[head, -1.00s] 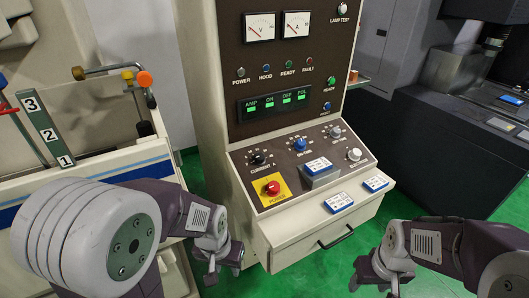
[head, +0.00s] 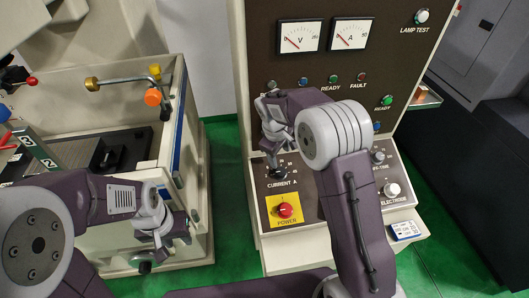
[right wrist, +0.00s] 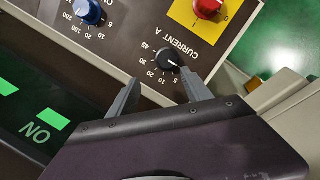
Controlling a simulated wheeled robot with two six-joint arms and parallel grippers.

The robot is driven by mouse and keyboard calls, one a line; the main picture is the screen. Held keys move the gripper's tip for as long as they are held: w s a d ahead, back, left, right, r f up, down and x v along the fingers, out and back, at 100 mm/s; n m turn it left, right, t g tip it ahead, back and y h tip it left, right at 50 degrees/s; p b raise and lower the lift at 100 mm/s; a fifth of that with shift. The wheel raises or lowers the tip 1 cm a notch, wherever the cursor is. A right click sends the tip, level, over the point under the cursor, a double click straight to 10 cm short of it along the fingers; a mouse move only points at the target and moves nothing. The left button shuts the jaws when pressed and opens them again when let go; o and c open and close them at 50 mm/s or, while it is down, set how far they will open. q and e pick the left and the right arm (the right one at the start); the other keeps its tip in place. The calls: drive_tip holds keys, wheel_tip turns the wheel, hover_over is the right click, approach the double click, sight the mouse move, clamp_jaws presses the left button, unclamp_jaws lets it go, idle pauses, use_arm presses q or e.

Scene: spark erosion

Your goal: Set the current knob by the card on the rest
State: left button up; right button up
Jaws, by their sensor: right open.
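The black current knob (head: 277,173) sits on the panel above the "CURRENT A" label. It also shows in the right wrist view (right wrist: 168,57), with its scale numbers around it. My right gripper (right wrist: 161,77) is open, its two fingers pointing at the knob from either side of it, a little short of it; I cannot tell if they touch. In the head view my right gripper (head: 273,142) is above the knob.
A red power knob (head: 285,210) on a yellow plate is just below the current knob. A blue knob (right wrist: 90,11) is beside it in the wrist view. A white-and-blue card (head: 405,230) lies on the ledge at right. A machine tank (head: 160,150) stands at left.

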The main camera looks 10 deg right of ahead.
sight(280, 170)
drive_tip(key=p+x, duration=0.1)
drive_tip(key=x, duration=0.1)
drive_tip(key=s+p+x, duration=0.1)
drive_tip(key=x, duration=0.1)
drive_tip(key=p+x, duration=0.1)
drive_tip(key=x, duration=0.2)
drive_tip(key=shift+s+a+f+p, duration=0.1)
drive_tip(key=shift+a+f+p, duration=0.2)
drive_tip(key=shift+a+p, duration=0.05)
drive_tip(key=shift+f, duration=0.6)
clamp_jaws()
use_arm(q)
drive_tip(key=r, duration=0.4)
drive_tip(key=shift+s+a+r, duration=0.1)
drive_tip(key=shift+s+r, duration=0.2)
drive_tip(key=shift+r, duration=0.05)
